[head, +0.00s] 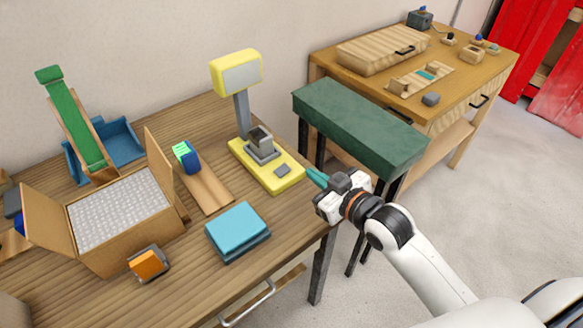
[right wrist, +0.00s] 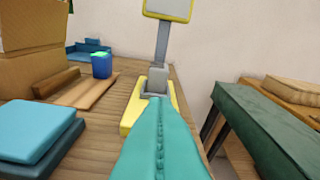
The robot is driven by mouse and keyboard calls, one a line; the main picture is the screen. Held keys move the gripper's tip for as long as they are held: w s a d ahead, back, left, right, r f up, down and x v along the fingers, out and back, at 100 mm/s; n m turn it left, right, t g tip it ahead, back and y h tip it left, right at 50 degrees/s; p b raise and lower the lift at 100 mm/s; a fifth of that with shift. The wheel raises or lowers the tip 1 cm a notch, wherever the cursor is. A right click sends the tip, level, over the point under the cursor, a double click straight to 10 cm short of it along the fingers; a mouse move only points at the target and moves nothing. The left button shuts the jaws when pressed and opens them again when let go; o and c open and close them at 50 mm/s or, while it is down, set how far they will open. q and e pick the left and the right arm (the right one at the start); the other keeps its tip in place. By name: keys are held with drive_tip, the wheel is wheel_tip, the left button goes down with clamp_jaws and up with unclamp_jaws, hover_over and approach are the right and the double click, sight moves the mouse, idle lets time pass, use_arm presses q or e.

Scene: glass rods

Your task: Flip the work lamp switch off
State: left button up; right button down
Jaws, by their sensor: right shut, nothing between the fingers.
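The work lamp stands near the right end of the wooden table. It has a yellow base (head: 268,177), a grey post and a yellow-framed head (head: 237,73) with a pale grey panel. A grey block, seemingly the switch (head: 261,143), sits on the base in front of the post; I cannot tell its position. It also shows in the right wrist view (right wrist: 157,79), just beyond my fingertips. My right gripper (head: 312,177) is shut and empty, its teal fingers pointing at the lamp from the right, apart from it. My left gripper is out of view.
A teal pad stack (head: 237,229), a wooden strip with a blue cup (head: 187,157) and an open carton (head: 120,213) lie left of the lamp. A green-topped bench (head: 355,128) stands right of the table, beside my right gripper. A wooden cabinet is behind it.

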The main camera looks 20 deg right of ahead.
drive_tip(key=p, duration=0.1)
hover_over(292, 177)
drive_tip(key=shift+a+f, duration=0.25)
drive_tip(key=shift+f, duration=0.35)
drive_tip(key=shift+a+f, duration=0.2)
drive_tip(key=shift+f, duration=0.35)
drive_tip(key=f, duration=0.3)
drive_tip(key=shift+d, duration=0.25)
drive_tip(key=shift+d+f, duration=0.15)
drive_tip(key=shift+f, duration=0.4)
